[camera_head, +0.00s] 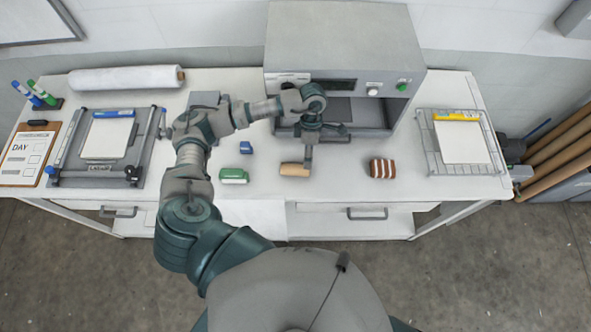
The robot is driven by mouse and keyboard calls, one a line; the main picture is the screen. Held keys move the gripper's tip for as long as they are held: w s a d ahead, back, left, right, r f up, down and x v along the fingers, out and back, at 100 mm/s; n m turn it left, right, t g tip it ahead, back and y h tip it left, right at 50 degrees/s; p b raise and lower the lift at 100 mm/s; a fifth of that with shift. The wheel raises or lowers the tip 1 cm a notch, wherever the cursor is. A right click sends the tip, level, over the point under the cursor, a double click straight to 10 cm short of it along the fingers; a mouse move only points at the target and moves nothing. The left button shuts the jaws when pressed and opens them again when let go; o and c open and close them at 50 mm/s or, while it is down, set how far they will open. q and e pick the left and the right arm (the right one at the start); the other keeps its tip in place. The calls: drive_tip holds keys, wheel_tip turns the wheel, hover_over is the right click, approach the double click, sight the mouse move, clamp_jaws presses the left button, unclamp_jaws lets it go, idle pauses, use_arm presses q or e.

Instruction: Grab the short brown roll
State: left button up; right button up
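The short brown roll (295,169) lies on the white table, a little left of the table's middle right part and in front of the press. My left gripper (309,158) hangs over the table at the roll's right end. A finger reaches down beside or onto that end; I cannot tell whether it touches. The spread of the fingers is unclear from this angle. My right gripper is not in view.
A green-and-white roll (234,176) and a small blue item (246,147) lie left of the brown roll. A red-brown striped roll (382,168) lies to its right. The grey press (345,45) stands behind. A wire tray (430,150) is at right.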

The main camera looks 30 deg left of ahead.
sight(295, 170)
use_arm(q)
drive_tip(key=b+x, duration=0.2)
drive_tip(key=x, duration=0.3)
drive_tip(key=shift+s+f, duration=0.1)
drive_tip(key=shift+f, duration=0.25)
drive_tip(key=shift+r, duration=0.1)
drive_tip(key=c, duration=1)
